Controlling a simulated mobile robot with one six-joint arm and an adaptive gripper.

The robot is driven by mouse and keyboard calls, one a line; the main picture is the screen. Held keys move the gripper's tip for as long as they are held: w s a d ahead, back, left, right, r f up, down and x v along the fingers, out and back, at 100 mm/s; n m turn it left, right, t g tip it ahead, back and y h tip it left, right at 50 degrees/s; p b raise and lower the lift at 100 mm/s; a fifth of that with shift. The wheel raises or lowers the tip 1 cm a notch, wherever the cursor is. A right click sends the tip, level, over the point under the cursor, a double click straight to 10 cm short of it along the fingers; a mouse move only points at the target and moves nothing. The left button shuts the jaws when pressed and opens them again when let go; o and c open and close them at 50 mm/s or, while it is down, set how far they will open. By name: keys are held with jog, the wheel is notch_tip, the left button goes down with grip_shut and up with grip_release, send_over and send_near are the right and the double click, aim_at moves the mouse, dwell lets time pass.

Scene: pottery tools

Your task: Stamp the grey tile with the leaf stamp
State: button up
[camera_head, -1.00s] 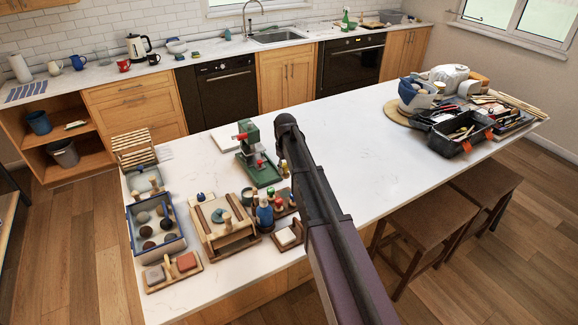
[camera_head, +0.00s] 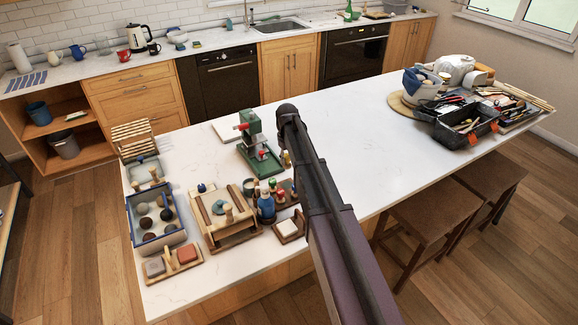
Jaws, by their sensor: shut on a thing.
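A grey tile (camera_head: 155,267) rests in a wooden holder (camera_head: 178,276) at the front left of the white counter, beside a reddish tile (camera_head: 186,253). Small wooden-handled pieces (camera_head: 153,172) stand in a shallow tray behind the blue-edged box, and another upright wooden handle (camera_head: 228,213) shows at the wooden frame. I cannot tell which piece, if any, is the leaf stamp. My dark arm reaches from the bottom edge over the middle of the counter. My gripper does not show; the arm may hide it.
A blue-edged box (camera_head: 181,237) of round lumps, a wooden frame (camera_head: 237,237), a blue bottle (camera_head: 266,206) and a green press (camera_head: 262,165) crowd the left end. A black toolbox (camera_head: 455,151) stands at the right. The counter's middle (camera_head: 350,130) is clear. Stools stand in front.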

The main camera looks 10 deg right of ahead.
jog(key=shift+f+n+b, duration=0.4)
jog(key=shift+f+b, duration=0.55)
jog(key=shift+f, duration=0.35)
jog(key=shift+f, duration=0.1)
jog(key=shift+f+b, duration=3.1)
jog(key=shift+b, duration=0.05)
jog(key=shift+f+b, duration=0.25)
jog(key=shift+b, duration=0.05)
jog(key=o, duration=1.1)
jog(key=shift+o, duration=0.2)
jog(key=shift+r, duration=0.1)
